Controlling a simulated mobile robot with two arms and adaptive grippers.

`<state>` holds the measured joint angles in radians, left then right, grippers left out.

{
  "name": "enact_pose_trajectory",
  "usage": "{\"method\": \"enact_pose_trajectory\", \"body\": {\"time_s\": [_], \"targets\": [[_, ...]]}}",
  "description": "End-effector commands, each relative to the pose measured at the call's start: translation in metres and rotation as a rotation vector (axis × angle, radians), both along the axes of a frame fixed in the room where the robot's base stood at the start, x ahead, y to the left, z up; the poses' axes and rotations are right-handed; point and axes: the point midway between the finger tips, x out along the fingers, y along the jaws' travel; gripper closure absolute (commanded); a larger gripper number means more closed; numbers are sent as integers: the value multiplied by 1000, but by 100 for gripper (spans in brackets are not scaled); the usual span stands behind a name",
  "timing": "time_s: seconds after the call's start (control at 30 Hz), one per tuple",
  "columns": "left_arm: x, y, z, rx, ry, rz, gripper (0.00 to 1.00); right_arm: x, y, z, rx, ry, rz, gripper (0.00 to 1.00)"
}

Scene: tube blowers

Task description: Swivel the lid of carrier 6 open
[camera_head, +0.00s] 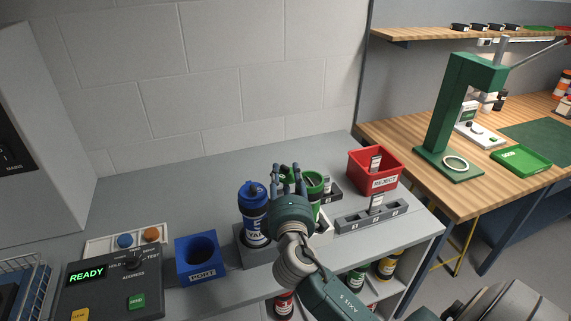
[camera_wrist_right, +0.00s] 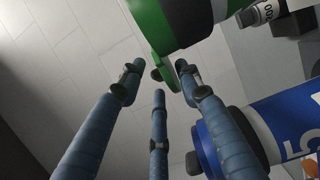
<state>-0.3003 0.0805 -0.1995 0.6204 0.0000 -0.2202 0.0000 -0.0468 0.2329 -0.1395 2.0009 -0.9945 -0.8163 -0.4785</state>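A green carrier (camera_head: 315,190) stands upright on the grey bench, partly hidden behind my right gripper. In the right wrist view its green top (camera_wrist_right: 160,22) shows at the upper middle, with a small green tab (camera_wrist_right: 165,75) sticking out. Its number cannot be read. My right gripper (camera_head: 288,172) is at the left side of its top. In the right wrist view its three fingers (camera_wrist_right: 159,75) are spread around the tab; contact cannot be made out. A blue carrier (camera_head: 254,208) stands just left, marked 5 in the right wrist view (camera_wrist_right: 285,130). My left gripper is not in view.
A blue port (camera_head: 199,264) and a control box reading READY (camera_head: 90,275) are at the left. A red reject bin (camera_head: 374,168) and a grey slotted rack (camera_head: 371,218) are at the right. More carriers stand on the shelf below.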

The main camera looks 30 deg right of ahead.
Motion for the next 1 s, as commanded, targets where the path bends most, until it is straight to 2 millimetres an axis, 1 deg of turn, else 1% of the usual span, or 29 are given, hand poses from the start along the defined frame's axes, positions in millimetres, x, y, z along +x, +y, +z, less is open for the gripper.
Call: {"method": "enact_pose_trajectory", "body": {"time_s": [0.03, 0.1, 0.2, 0.33, 0.57, 0.6, 0.73, 0.77, 1.0], "targets": [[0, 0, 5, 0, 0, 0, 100, 7, -5, 3, -1, 0, -1, 66], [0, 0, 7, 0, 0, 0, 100, 16, -9, 2, -1, 0, -1, 66], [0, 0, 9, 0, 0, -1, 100, 23, -14, 1, 0, 0, -1, 66], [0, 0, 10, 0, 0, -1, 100, 28, -17, 0, 2, 0, 0, 66], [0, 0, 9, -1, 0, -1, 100, 29, -17, -1, 2, 0, 0, 66], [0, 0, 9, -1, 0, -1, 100, 28, -17, -1, 2, 0, 0, 70], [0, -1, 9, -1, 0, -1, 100, 28, -17, -1, 2, 0, 0, 96], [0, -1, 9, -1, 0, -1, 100, 28, -17, -1, 3, 1, 0, 99], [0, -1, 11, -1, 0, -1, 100, 28, -17, -1, 0, 2, 16, 100]]}}
